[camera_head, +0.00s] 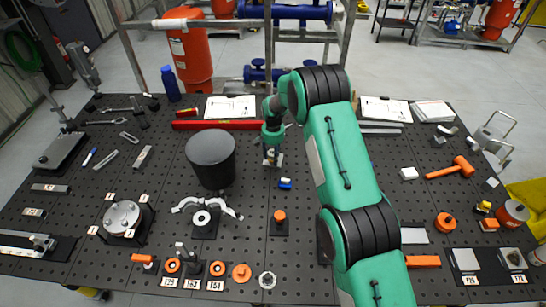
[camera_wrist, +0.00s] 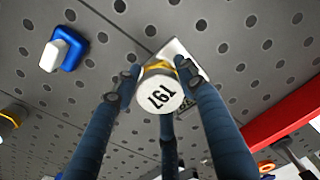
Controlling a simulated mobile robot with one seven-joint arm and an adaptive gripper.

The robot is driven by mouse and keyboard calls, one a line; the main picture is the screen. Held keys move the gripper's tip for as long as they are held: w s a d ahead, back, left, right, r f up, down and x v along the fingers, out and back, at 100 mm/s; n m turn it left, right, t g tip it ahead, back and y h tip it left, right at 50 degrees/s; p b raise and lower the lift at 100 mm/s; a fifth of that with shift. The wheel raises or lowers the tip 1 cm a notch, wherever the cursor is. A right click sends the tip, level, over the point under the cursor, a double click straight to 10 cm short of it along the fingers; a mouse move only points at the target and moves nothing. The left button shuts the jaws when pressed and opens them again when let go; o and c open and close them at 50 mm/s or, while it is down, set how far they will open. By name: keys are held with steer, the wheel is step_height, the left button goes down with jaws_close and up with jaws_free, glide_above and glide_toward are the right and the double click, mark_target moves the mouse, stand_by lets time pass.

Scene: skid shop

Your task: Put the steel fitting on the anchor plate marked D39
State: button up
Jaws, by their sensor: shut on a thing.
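My gripper (camera_head: 272,150) is above the back middle of the dark perforated table. In the wrist view its blue fingers (camera_wrist: 150,88) are closed around a piece with a round white top (camera_wrist: 160,95), marked with characters like "197" or "L61". The piece has a yellow band, and a pale steel square part (camera_wrist: 184,56) shows beside it. It may be the steel fitting; I cannot tell for sure. Whether it touches the table is unclear. I cannot read D39 on any plate; a small dark printed label by the fingers is mostly hidden.
A blue block (camera_head: 285,183) lies close by, also in the wrist view (camera_wrist: 72,55). A black cylinder (camera_head: 211,155) stands to the left, a red bar (camera_head: 218,125) behind. Labelled plates (camera_head: 216,286) line the front edge; others (camera_head: 466,265) sit at right.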

mark_target(273, 153)
steer(key=shift+f, duration=0.15)
steer(key=o, duration=1.3)
steer(key=shift+r+b, duration=0.6)
steer(key=shift+r, duration=5.6)
